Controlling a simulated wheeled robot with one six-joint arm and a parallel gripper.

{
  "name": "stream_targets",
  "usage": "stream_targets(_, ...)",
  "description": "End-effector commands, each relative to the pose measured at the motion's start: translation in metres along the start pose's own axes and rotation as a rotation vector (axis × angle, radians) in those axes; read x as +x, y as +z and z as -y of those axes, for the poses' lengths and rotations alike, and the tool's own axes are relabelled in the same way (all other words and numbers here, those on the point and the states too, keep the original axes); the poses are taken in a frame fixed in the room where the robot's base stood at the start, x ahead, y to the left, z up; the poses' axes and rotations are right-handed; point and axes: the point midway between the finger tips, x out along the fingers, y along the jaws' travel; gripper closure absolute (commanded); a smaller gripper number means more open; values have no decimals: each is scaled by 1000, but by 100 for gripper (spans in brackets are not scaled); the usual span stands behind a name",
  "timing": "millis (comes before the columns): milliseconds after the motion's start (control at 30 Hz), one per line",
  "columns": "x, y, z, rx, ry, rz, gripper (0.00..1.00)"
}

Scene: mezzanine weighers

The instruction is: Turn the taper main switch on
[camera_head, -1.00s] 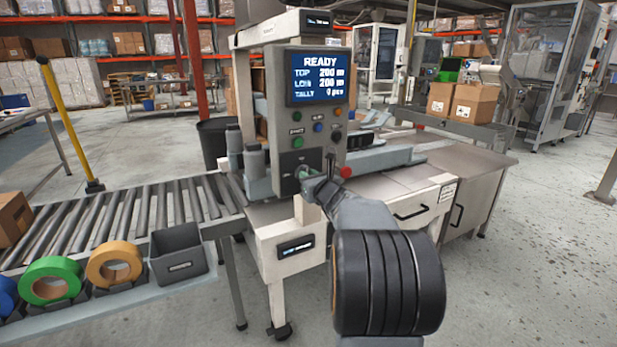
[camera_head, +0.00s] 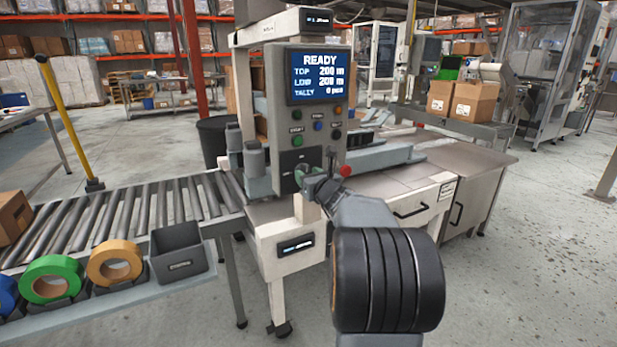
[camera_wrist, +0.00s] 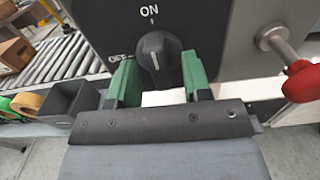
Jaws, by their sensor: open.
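The taper's main switch is a black rotary knob (camera_wrist: 158,60) on the dark control panel (camera_head: 299,120). In the wrist view its white line points up, leaning slightly left, toward the ON mark; OFF is marked to its left. My gripper (camera_wrist: 158,80) is open, with one green finger on each side of the knob. Gaps seem to show beside the knob, but I cannot tell whether either finger touches it. In the head view my gripper (camera_head: 308,182) is at the panel's lower part and hides most of the knob. The panel's screen (camera_head: 318,75) reads READY.
A red knob on a metal stem (camera_wrist: 300,82) sticks out close to the right of my gripper. A roller conveyor (camera_head: 130,220) runs left, with tape rolls (camera_head: 115,262) and a dark bin (camera_head: 178,252) along its front. A steel table (camera_head: 450,165) stands right.

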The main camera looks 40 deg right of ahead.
Motion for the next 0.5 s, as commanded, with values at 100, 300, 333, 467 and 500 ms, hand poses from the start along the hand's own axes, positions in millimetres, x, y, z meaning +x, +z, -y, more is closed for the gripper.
stream_targets(100,0,0,0,-1,0,0,55)
stream_targets(300,-16,1,0,-2,-1,0,55)
stream_targets(333,-21,2,0,-2,-1,1,55)
stream_targets(467,-48,2,1,-1,-4,1,55)
stream_targets(500,-56,2,1,-2,-3,1,55)
